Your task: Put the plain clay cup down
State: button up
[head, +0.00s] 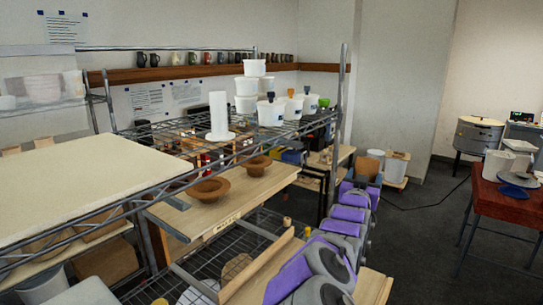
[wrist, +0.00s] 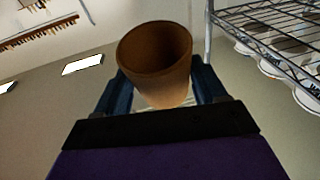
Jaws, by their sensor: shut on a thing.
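The plain clay cup (wrist: 158,72) is brown and tapered, with its open mouth showing, in the wrist view. My gripper (wrist: 156,88) is shut on it, with one dark blue finger on each side. In the head view my purple and grey arm reaches away to the right of the shelving. The cup (head: 366,166) shows small at the arm's far end, held in the gripper (head: 364,178). The cup's base and what lies beneath it are hidden.
A wooden shelf board (head: 240,205) holds two brown clay bowls (head: 209,190) (head: 256,165). White tubs (head: 270,112) stand on the wire rack above. A white bucket (head: 397,165) stands beyond the gripper. A red table (head: 505,197) stands right, with open floor before it.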

jog(key=a+f+n+t+y, duration=0.2)
jog(key=a+f+n+y, duration=0.3)
jog(key=a+f+y, duration=0.6)
jog(key=s+f+h, duration=0.1)
jog(key=s+f, duration=0.2)
jog(key=f, duration=0.6)
jog(key=s+f+h, duration=0.1)
jog(key=s+f, duration=0.3)
jog(key=f, duration=0.5)
jog(key=shift+a, duration=0.45)
